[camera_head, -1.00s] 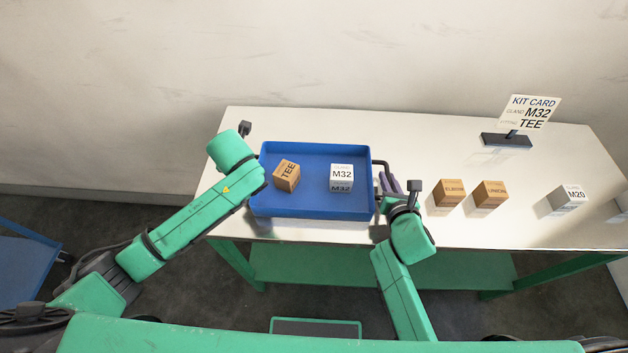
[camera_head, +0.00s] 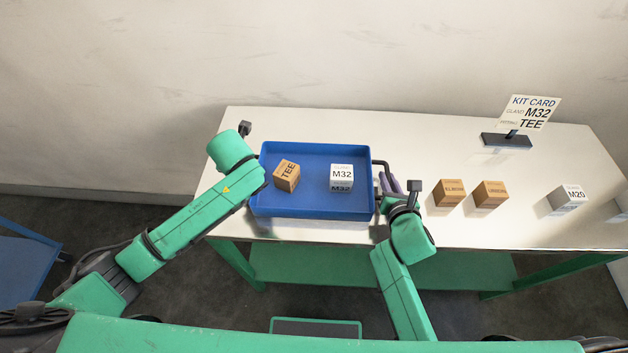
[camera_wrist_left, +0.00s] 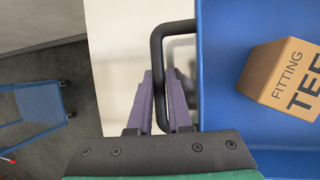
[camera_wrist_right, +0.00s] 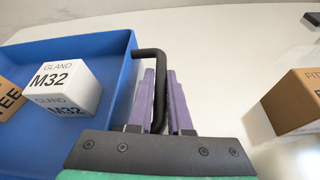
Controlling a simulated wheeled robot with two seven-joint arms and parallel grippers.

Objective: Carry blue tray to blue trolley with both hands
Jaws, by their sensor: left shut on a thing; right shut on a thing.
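The blue tray (camera_head: 312,208) sits on the white table, holding a brown TEE box (camera_head: 286,175) and a white M32 box (camera_head: 341,177). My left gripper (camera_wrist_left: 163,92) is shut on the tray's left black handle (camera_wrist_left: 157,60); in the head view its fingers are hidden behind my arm. My right gripper (camera_head: 389,183) is shut on the right black handle, which shows between its purple fingers in the right wrist view (camera_wrist_right: 160,85). The blue trolley (camera_head: 25,265) stands on the floor at the far left and also shows in the left wrist view (camera_wrist_left: 35,105).
On the white table (camera_head: 420,140), right of the tray, stand two brown boxes (camera_head: 449,193) (camera_head: 490,194) and a white M20 box (camera_head: 570,196). A kit card (camera_head: 530,110) reading M32 TEE stands at the back right. A wall is behind the table. Dark floor separates table and trolley.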

